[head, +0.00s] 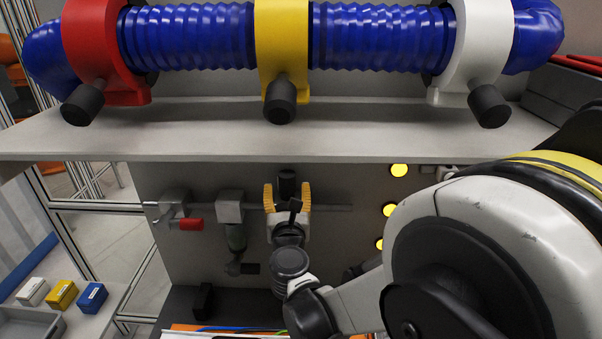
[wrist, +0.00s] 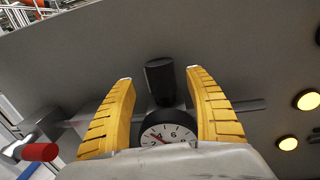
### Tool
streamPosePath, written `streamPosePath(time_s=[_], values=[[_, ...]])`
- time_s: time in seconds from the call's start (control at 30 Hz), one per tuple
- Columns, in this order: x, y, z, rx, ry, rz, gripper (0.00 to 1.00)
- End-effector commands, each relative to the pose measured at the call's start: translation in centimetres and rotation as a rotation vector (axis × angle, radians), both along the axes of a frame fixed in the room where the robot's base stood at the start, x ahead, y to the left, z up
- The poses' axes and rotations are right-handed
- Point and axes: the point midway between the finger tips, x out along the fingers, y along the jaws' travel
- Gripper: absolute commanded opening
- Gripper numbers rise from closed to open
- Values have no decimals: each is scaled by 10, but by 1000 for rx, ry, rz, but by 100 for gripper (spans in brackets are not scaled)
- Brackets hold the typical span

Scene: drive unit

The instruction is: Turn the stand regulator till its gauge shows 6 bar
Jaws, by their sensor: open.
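The stand regulator has a black upright knob (wrist: 160,80) and a round white gauge (wrist: 170,135) below it. In the wrist view the gauge's red needle points up and left, near the 4; its lower part is hidden by my gripper body. In the head view the knob (head: 287,180) shows against the grey panel. My gripper (head: 287,187) is open, its yellow fingers to the left and right of the knob. In the wrist view my gripper (wrist: 161,77) shows a gap on both sides of the knob, with neither finger visibly touching it.
A red-handled valve (head: 190,223) and a grey filter unit (head: 232,215) sit on the pipe to the left. Yellow lamps (head: 398,170) are on the right. A shelf (head: 200,130) with a blue hose (head: 190,38) overhangs from above.

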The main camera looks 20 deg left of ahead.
Motion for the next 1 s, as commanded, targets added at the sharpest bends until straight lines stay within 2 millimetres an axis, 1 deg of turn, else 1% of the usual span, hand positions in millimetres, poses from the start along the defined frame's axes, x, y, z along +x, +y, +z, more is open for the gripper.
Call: streamPosePath(time_s=[0.03,0.1,0.2,0.3,0.4,0.63,0.67,0.7,0.77,0.8,0.83,1.0], values=[[10,3,0,0,0,-2,63],[22,6,0,1,0,-1,63],[36,11,0,1,0,-1,63],[44,14,0,2,1,-1,63],[48,15,0,2,1,-1,63],[49,15,0,2,1,-1,63],[49,15,0,2,1,-1,62],[49,15,0,2,1,-1,49],[49,15,0,2,1,-1,31],[49,15,0,2,1,-1,19],[49,15,0,2,1,-1,10],[49,15,0,2,1,-4,10]])
